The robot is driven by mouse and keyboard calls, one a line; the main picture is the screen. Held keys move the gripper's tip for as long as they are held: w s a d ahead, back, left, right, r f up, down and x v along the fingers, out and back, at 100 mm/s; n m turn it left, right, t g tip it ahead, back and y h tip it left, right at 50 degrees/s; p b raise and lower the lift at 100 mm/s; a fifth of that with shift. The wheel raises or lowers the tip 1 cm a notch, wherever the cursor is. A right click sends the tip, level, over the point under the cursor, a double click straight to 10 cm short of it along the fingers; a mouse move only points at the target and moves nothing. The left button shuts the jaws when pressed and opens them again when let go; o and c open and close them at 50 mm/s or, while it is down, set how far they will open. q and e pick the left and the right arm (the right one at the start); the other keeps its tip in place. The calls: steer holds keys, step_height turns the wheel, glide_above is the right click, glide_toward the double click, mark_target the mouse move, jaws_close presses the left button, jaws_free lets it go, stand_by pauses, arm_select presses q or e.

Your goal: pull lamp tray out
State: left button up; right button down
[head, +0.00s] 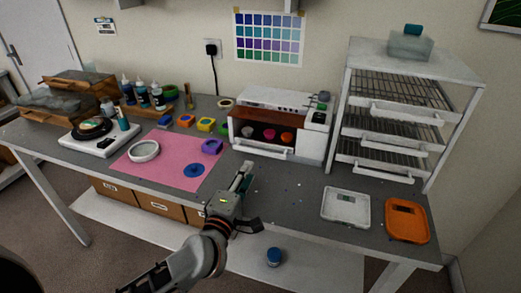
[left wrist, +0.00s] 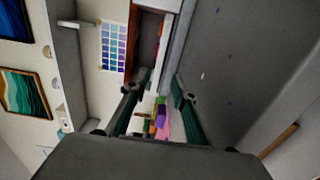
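The lamp unit (head: 275,100) is a white box near the middle of the table. Its tray (head: 300,154) sits low in the front opening, with a white handle bar (head: 262,150) across the front. Red and dark round pieces (head: 270,134) show in the opening. My left gripper (head: 245,172) is just in front of the handle's left part, its fingers pointing at it. In the left wrist view the two fingers (left wrist: 158,90) are apart with nothing gripped. A pale bar (left wrist: 172,50) lies ahead between them. My right gripper is not in view.
A pink mat (head: 165,175) with a white ring dish (head: 144,151) lies left of my left gripper. A white drying rack (head: 395,110) stands right. Table before the lamp is mostly clear.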

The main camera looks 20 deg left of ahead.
mark_target(258, 153)
arm_select(q)
steer(key=w, duration=1)
steer(key=shift+w+d, duration=0.2)
steer(key=shift+w, duration=0.2)
jaws_close()
